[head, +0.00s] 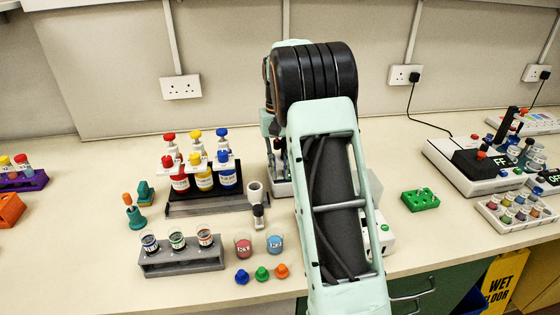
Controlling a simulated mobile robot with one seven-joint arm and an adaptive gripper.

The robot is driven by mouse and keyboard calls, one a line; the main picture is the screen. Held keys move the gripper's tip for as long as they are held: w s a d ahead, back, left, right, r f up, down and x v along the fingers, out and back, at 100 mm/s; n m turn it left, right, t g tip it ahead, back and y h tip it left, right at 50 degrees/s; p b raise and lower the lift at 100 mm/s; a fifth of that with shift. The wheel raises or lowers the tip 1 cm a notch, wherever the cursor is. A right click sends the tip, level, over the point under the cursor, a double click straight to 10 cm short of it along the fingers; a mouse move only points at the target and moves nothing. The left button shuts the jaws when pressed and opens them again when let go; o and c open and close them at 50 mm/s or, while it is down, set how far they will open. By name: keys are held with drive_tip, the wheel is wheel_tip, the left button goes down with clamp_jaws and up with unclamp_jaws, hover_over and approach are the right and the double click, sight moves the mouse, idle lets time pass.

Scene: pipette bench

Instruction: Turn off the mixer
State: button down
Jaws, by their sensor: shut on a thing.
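No machine in view can be surely told as the mixer. A white machine (378,247) with a small green button stands mostly behind my arm, near the front edge of the bench. Another white machine (470,188) with a black block stands at the right; letters like "FF" show on it. My arm rises from the bottom centre and bends at a black ribbed joint over the bench. My gripper is hidden behind the arm, so its jaws and whatever is between them do not show.
A rack of red, yellow and blue bottles (203,208) and a grey cup rack (182,262) stand left of my arm. Two beakers (243,245) and several coloured caps (262,273) are near the front. A green block (420,200) and a vial tray (515,222) are right.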

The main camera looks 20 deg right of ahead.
sight(278, 171)
drive_tip(key=shift+w+r+g+p, duration=0.25)
drive_tip(key=shift+r+g+p, duration=0.2)
drive_tip(key=shift+p, duration=1.6)
drive_tip(key=shift+f+g+p, duration=0.25)
drive_tip(key=shift+g+p, duration=0.1)
drive_tip(key=shift+p, duration=0.55)
drive_tip(key=c, duration=1.8)
unclamp_jaws()
drive_tip(key=shift+f, duration=0.1)
drive_tip(key=shift+c, duration=0.2)
drive_tip(key=v, duration=1.2)
drive_tip(key=shift+d, duration=0.25)
